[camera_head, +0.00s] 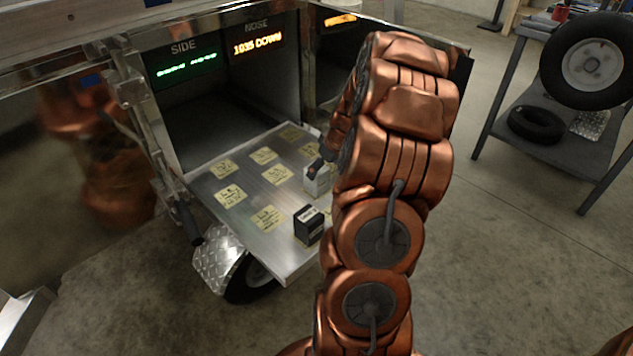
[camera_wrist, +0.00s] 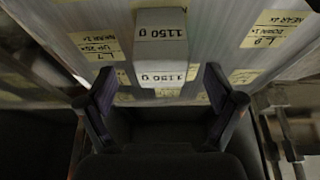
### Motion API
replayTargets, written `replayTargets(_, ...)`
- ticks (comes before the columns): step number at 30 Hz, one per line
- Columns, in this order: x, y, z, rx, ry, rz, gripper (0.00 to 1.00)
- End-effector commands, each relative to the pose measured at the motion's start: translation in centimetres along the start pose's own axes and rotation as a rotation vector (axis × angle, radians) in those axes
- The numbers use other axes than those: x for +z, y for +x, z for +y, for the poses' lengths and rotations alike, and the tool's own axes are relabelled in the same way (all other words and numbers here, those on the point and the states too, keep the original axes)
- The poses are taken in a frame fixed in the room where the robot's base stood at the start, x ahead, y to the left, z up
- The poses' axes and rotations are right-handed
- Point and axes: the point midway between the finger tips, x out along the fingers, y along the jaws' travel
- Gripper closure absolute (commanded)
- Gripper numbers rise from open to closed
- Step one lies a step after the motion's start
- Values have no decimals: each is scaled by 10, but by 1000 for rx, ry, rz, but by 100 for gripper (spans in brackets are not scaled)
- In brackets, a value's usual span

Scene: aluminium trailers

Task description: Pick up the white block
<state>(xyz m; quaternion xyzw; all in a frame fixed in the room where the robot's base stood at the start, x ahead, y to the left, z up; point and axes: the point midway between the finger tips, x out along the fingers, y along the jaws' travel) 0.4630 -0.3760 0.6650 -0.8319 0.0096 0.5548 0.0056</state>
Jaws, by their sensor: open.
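The white block (camera_head: 316,181) stands on the metal shelf (camera_head: 241,233), partly hidden behind my arm in the head view. In the wrist view the white block (camera_wrist: 161,50) is labelled "1150 g" on two faces and lies ahead, between the line of my fingers. My gripper (camera_wrist: 161,95) is open, its two dark fingers apart on either side below the block. No contact with the block shows. In the head view my gripper (camera_head: 327,152) is mostly hidden by my arm, with a dark part close to the block.
A black block (camera_head: 308,225) stands near the shelf's front edge. Several yellow labels (camera_head: 230,196) lie on the shelf. An open compartment (camera_head: 222,120) with lit signs is behind it.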

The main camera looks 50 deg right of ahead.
Motion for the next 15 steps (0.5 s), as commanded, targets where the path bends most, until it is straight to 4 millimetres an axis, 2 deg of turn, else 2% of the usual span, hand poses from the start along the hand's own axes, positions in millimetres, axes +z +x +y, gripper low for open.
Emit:
replayTargets(8,0,20,-1,-1,0,-2,8)
replayTargets(15,-2,48,-2,-4,0,-4,8)
